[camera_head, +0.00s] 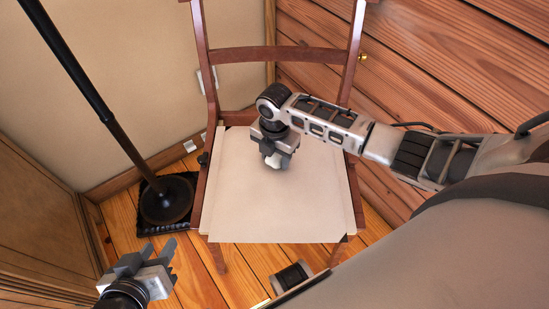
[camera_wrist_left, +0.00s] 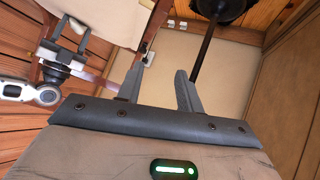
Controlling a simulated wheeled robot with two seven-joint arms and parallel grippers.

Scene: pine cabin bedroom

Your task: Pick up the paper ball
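A small white paper ball (camera_head: 276,163) shows on the pale seat of a wooden chair (camera_head: 230,205), just below my right gripper. My right gripper (camera_head: 279,153) points down over the middle of the seat, its fingers apart around or just above the ball. Whether they touch it cannot be told. My left gripper (camera_head: 160,252) is open and empty, low at the left, away from the chair. Its fingers (camera_wrist_left: 158,78) stand apart in the left wrist view.
A black lamp stand (camera_head: 166,200) with a round base stands left of the chair. The chair's backrest (camera_head: 280,54) rises behind the seat. Plank walls close in at the right and a wooden panel (camera_head: 40,200) at the left. Some bare floor (camera_head: 195,285) lies in front.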

